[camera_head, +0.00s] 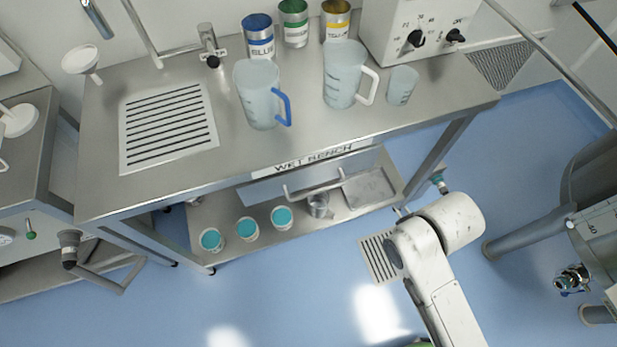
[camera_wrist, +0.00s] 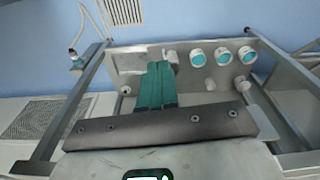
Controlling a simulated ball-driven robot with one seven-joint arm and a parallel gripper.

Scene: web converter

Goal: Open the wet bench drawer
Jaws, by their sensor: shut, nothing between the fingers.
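The wet bench (camera_head: 235,135) is a steel table with a label strip (camera_head: 315,160) reading WET BENCH along its front edge. Below the label is a pale drawer front (camera_head: 262,191) with a bar handle (camera_head: 316,189). The drawer looks closed. My gripper's teal fingers (camera_wrist: 155,87) are shut together and empty in the wrist view, over the bench's lower shelf. In the head view my white wrist hides most of the gripper, to the right of the handle and apart from it. I cannot make out the handle in the wrist view.
Several teal-topped cups (camera_head: 247,229) and a metal tray (camera_head: 369,187) stand on the lower shelf. Jugs (camera_head: 342,73) and paint cans (camera_head: 258,36) stand on the bench top. A floor drain (camera_head: 378,256) lies in front. A steel vessel (camera_head: 592,190) stands at right.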

